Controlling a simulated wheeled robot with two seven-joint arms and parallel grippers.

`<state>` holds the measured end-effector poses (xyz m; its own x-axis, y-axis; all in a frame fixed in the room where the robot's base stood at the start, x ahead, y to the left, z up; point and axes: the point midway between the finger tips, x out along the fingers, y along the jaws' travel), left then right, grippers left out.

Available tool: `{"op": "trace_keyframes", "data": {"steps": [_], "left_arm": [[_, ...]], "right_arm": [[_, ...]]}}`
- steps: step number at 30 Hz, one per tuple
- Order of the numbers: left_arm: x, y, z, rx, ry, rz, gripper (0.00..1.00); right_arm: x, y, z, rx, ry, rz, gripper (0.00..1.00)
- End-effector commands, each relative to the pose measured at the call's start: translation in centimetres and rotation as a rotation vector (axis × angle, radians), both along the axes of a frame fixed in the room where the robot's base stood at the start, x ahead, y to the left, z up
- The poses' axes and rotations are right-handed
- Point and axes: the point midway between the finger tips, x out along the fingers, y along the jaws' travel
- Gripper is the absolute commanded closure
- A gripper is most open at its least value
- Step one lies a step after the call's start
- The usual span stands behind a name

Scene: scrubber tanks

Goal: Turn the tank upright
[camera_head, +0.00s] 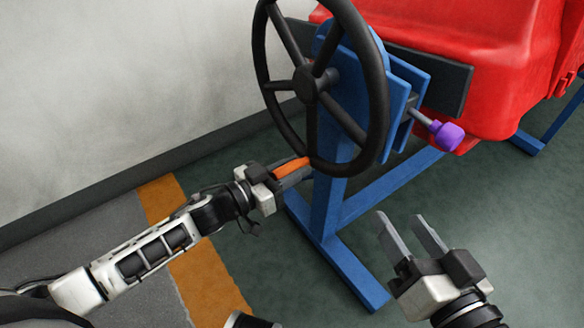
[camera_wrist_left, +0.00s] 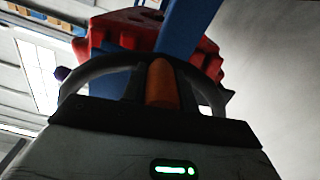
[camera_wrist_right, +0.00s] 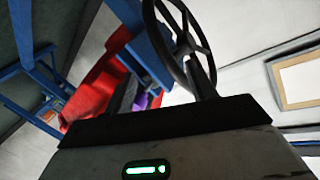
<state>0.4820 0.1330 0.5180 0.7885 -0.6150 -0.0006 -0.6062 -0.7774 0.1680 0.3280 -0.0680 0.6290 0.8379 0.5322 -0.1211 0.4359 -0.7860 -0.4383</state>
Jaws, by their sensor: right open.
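The red tank (camera_head: 450,35) hangs in a blue stand (camera_head: 326,205) at the upper right; it is cut off by the frame's top, so I cannot tell its full tilt. A black handwheel (camera_head: 307,118) stands on the stand's near side, with an orange handle (camera_head: 290,167) at its lower rim. My left gripper (camera_head: 291,173) is shut on this handle, which also shows between its fingers in the left wrist view (camera_wrist_left: 161,83). A purple knob (camera_head: 446,135) on a grey rod sticks out right of the wheel. My right gripper (camera_head: 400,216) is open and empty below it, apart from it.
The blue stand's foot (camera_head: 350,275) runs along the floor between my two grippers. A pale wall (camera_head: 110,80) is on the left, above an orange floor stripe (camera_head: 205,275). Green floor (camera_head: 510,220) is free at the right.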

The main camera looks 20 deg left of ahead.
Motion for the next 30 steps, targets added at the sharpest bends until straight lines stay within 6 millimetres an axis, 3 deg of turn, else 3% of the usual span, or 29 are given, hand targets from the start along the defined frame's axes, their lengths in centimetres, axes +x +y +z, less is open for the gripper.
{"op": "trace_keyframes", "data": {"steps": [5,10,20,21,23,30], "left_arm": [[0.2,0.3,0.1,0.016,-0.012,0.000,1.00],[1.6,2.1,0.0,0.118,-0.090,0.005,1.00],[2.0,2.8,-0.2,0.154,-0.118,0.008,1.00],[2.1,2.8,-0.2,0.154,-0.118,0.008,0.65],[2.1,2.8,-0.2,0.153,-0.118,0.008,0.49],[1.9,2.5,-0.2,0.148,-0.115,0.003,0.49]], "right_arm": [[0.0,0.0,0.2,-0.003,-0.001,-0.001,0.44],[0.1,-0.2,0.6,-0.034,-0.006,-0.007,0.44],[-0.2,-0.2,-1.0,-0.058,0.026,-0.003,0.44],[-0.2,-0.2,-1.1,-0.058,0.027,-0.002,0.44],[-0.3,-0.2,-1.1,-0.060,0.028,-0.002,0.44],[-0.3,-0.2,-0.9,-0.060,0.023,-0.001,0.44]]}}
